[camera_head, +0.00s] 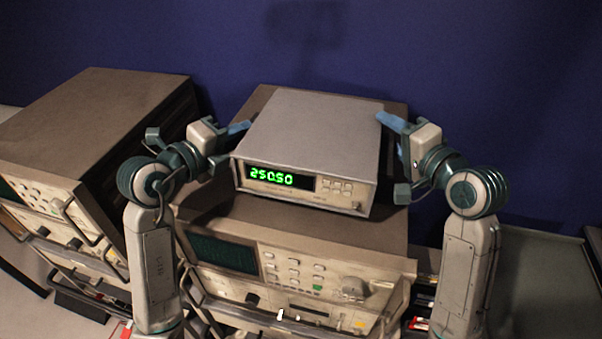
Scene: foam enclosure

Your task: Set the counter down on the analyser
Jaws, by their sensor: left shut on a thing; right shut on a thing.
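The counter (313,122) is a light grey box with a green lit display reading 250.50 and small buttons on its front. It is between my two grippers, over the brown top of the analyser (290,222). I cannot tell whether its underside touches that top. The analyser has a dark screen, several buttons and a knob on its front. My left gripper (238,128) is shut on the counter's left side. My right gripper (384,120) is shut on its right side. The blue finger pads show at both sides; their contact faces are partly hidden.
Another brown-topped instrument (95,120) stands at the left, close to my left arm. A dark blue wall (460,70) rises behind. A grey-green surface (545,270) at the right is clear. Red items (418,324) lie low beside the analyser.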

